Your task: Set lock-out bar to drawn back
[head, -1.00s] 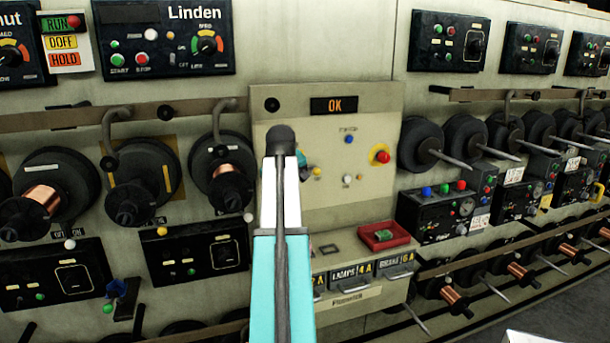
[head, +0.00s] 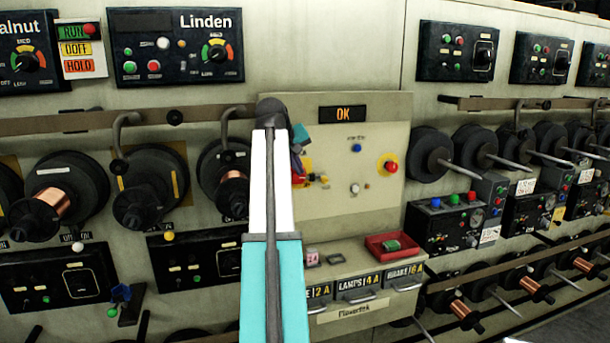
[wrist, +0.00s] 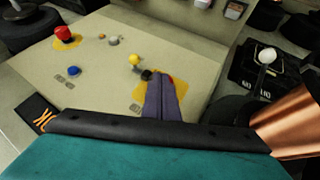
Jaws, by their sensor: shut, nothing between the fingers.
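The lock-out bar is hard to make out. A small fitting with a yellow knob (wrist: 134,60), a black piece (wrist: 147,74) and a red bit sits on a yellow patch of the cream panel (wrist: 95,75) in the wrist view, and may be it. My gripper (wrist: 161,78) is shut and empty, its fingers in front of that patch and partly hiding the fitting. Whether they touch it I cannot tell. In the head view my gripper (head: 298,168) is at the panel's left side, partly behind my arm, with red and yellow parts beside its tips.
The panel carries an OK display (head: 343,114), a blue button (head: 357,148), a white knob (head: 354,188) and a red mushroom button (head: 391,167). Below it, a red tray (head: 372,248) stands on a ledge. Spools and rods crowd both sides.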

